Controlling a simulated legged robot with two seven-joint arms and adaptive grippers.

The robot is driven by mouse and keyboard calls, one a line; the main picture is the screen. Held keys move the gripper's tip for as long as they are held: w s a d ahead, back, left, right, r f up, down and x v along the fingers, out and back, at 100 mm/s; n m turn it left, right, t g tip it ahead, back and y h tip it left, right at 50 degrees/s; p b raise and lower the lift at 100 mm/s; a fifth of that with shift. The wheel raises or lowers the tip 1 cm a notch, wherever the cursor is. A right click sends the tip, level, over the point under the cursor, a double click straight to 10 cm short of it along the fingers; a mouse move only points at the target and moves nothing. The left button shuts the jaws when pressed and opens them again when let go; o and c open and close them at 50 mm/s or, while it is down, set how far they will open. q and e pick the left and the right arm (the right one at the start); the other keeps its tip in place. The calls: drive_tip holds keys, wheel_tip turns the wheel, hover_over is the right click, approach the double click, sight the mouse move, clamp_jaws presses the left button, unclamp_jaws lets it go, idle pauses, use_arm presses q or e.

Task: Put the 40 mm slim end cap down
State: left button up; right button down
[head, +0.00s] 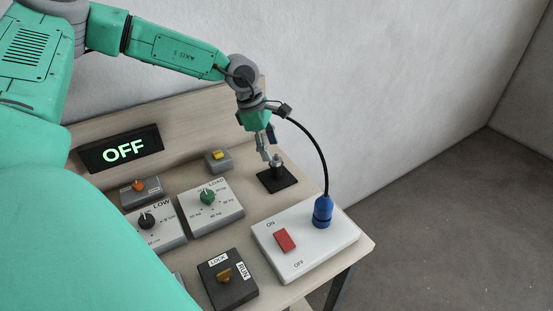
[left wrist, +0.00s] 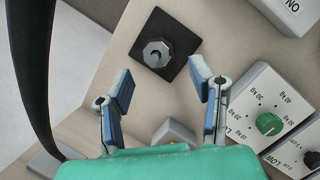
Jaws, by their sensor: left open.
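A small grey metal piece (head: 277,164), which I take for the slim end cap, stands upright on a black square plate (head: 290,182) at the back right of the bench. In the left wrist view the piece (left wrist: 156,54) looks hexagonal from above, on the black plate (left wrist: 184,42). My left gripper (head: 265,152) is open and empty, close above and beside the piece. In the left wrist view its two blue-grey fingers (left wrist: 163,80) are spread apart, with the piece just beyond the tips. My right gripper is not in view.
Dial boxes (head: 232,215), a yellow-button box (head: 218,161) and a lock box (head: 228,290) stand left. The display (head: 122,150) reads OFF.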

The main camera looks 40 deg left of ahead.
use_arm(q)
drive_tip(key=v, duration=0.5)
drive_tip(key=shift+d+r, duration=0.15)
drive_tip(key=shift+a, duration=0.35)
